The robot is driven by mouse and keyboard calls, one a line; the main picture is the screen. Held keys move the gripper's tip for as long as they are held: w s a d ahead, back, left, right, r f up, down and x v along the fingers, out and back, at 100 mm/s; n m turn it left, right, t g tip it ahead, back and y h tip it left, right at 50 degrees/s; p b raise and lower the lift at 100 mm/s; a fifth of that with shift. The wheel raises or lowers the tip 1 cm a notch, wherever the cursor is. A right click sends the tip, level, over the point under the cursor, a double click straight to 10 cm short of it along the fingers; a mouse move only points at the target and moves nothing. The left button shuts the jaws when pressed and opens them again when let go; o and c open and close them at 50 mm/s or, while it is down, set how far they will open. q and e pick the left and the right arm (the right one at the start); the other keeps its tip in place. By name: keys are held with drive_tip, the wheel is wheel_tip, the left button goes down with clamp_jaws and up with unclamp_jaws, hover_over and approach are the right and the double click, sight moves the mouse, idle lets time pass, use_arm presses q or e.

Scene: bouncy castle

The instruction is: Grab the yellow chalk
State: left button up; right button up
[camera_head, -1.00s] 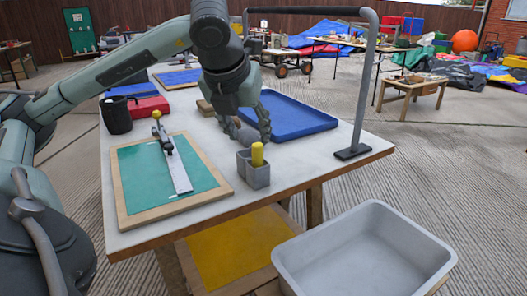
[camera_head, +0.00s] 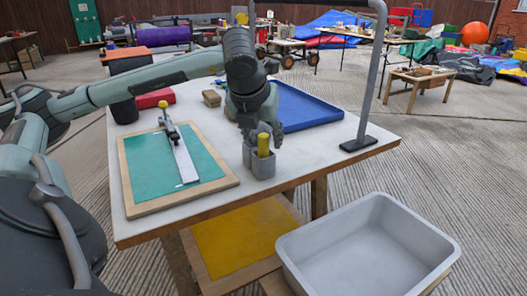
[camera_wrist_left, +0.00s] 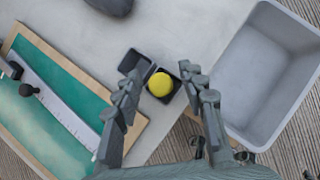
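The yellow chalk (camera_head: 263,144) stands upright in a small grey two-part holder (camera_head: 262,166) near the table's front edge. In the left wrist view the chalk (camera_wrist_left: 160,84) shows as a round yellow top in the right compartment of the dark holder (camera_wrist_left: 136,62). The other compartment looks empty. My left gripper (camera_head: 262,136) is just above and behind the chalk. In the left wrist view its fingers (camera_wrist_left: 164,88) are spread apart, one on each side of the chalk, with visible gaps. My right gripper does not show.
A green board (camera_head: 158,163) with a ruler lies left of the holder. A blue tray (camera_head: 310,112) lies behind it. A grey metal frame (camera_head: 366,90) stands at the table's right end. A grey tub (camera_head: 368,250) sits below at front right.

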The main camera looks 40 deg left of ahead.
use_arm(q)
drive_tip(key=c, duration=0.8)
